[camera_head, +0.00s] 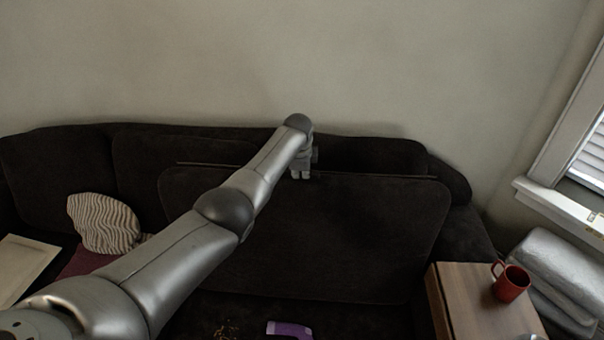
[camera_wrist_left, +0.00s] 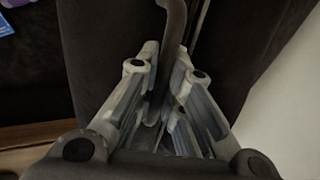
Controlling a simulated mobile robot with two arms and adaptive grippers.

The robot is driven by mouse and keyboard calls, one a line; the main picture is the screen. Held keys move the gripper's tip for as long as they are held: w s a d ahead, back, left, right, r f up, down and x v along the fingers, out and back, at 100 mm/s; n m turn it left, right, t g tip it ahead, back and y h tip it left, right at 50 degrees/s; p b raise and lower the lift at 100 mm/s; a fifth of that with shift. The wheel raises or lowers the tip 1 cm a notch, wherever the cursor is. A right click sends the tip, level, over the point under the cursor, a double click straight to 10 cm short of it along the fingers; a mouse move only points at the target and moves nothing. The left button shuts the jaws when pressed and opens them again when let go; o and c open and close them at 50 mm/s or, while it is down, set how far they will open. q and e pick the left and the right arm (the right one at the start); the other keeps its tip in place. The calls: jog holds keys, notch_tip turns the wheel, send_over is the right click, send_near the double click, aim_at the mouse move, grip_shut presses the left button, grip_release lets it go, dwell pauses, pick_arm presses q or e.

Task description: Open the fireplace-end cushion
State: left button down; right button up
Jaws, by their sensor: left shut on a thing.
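A large dark cushion panel (camera_head: 350,235) stands in front of the sofa back, its top edge running level across the picture. It also shows as a dark surface in the left wrist view (camera_wrist_left: 100,40). My left arm reaches over it from the lower left. My left gripper (camera_head: 301,174) is at the panel's top edge, near the middle. In the left wrist view the fingers (camera_wrist_left: 168,62) are closed around a dark, curved strip or handle (camera_wrist_left: 173,25) at the cushion.
The dark sofa back (camera_head: 370,153) runs along the wall behind. A striped pillow (camera_head: 103,222) lies at left. A wooden side table (camera_head: 470,300) with a red mug (camera_head: 510,284) stands at right, beside grey folded cushions (camera_head: 555,270). A purple item (camera_head: 289,328) lies in front.

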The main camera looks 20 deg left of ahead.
pick_arm(q)
jog(key=c, duration=1.5)
grip_release()
jog(key=shift+s+f, duration=0.1)
jog(key=shift+c, duration=0.2)
jog(key=shift+v, duration=0.85)
jog(key=v, duration=1)
jog(key=shift+r, duration=0.25)
